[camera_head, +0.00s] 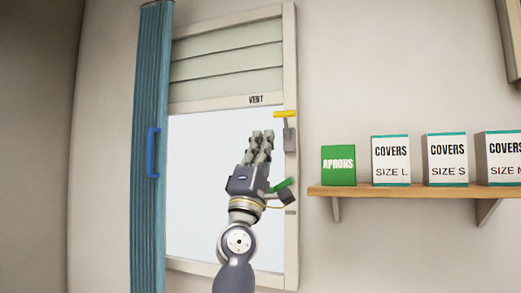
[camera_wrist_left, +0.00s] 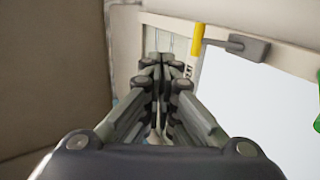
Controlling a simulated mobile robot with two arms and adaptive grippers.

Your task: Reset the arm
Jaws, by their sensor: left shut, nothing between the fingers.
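My left arm rises from the bottom middle of the head view, and its gripper (camera_head: 263,138) points up in front of the white window pane. The fingers are together with nothing between them. In the left wrist view the gripper (camera_wrist_left: 164,62) shows the same closed fingers, pointing away toward the window frame and wall. A yellow-handled lever (camera_head: 285,115) on a grey mount sits on the right side of the window frame, up and right of the gripper and apart from it. The lever also shows in the left wrist view (camera_wrist_left: 198,40). My right gripper is not in view.
The window (camera_head: 190,180) has a slatted part marked VENT above it. A folded blue curtain or screen (camera_head: 150,90) with a blue handle (camera_head: 153,152) stands at left. A wooden shelf (camera_head: 420,191) at right holds a green APRONS box (camera_head: 338,172) and several COVERS boxes (camera_head: 390,165).

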